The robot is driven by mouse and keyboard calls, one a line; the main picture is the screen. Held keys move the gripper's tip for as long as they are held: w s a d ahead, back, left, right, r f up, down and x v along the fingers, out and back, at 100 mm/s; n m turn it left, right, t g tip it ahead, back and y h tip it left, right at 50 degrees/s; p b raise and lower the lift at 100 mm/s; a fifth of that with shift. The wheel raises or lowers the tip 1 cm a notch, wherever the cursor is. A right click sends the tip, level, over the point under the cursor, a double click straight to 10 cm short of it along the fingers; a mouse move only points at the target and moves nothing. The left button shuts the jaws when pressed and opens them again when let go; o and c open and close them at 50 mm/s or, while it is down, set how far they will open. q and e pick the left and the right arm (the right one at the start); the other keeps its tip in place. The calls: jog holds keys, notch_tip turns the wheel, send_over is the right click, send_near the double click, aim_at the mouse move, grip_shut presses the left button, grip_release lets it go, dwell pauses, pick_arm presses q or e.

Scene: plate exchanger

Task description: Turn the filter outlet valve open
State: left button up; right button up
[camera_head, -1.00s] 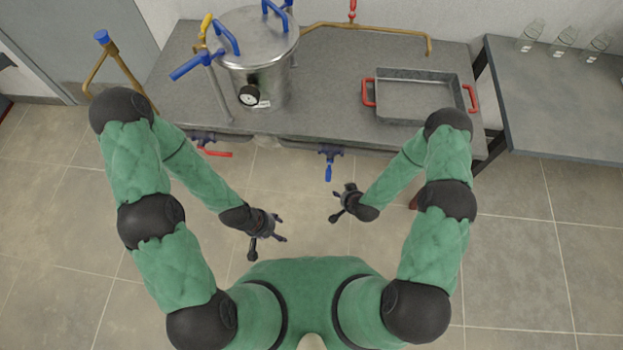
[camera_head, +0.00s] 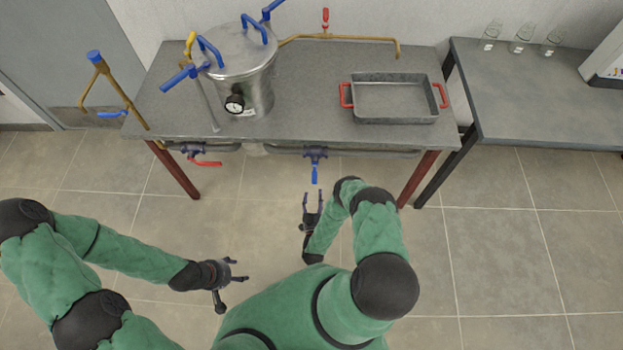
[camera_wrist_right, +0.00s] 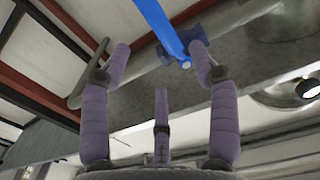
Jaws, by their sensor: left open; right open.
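A valve with a blue lever handle (camera_head: 314,173) hangs under the front edge of the table; the lever points down. The lever also shows large in the right wrist view (camera_wrist_right: 162,28), between my fingers and closer to the right-hand one. My right gripper (camera_head: 313,199) is open and empty just below this lever, its fingers pointing at it with no clear contact. A second valve with a red lever (camera_head: 205,163) sits under the table edge further left, its lever roughly level. My left gripper (camera_head: 238,271) is open and empty over the floor. I cannot read which valve is the filter outlet.
A steel pot (camera_head: 240,75) with blue handles and a gauge stands on the grey table (camera_head: 305,80). A tray with red handles (camera_head: 395,97) sits to its right. A copper pipe with a blue lever (camera_head: 113,114) stands at the left. Open floor lies in front.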

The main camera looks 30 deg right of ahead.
aim_at(316, 179)
jog(key=b+x, duration=0.2)
jog(key=x, duration=0.6)
jog(key=shift+a+f, duration=0.1)
jog(key=shift+b+x, duration=0.4)
jog(key=shift+x, duration=0.5)
grip_shut()
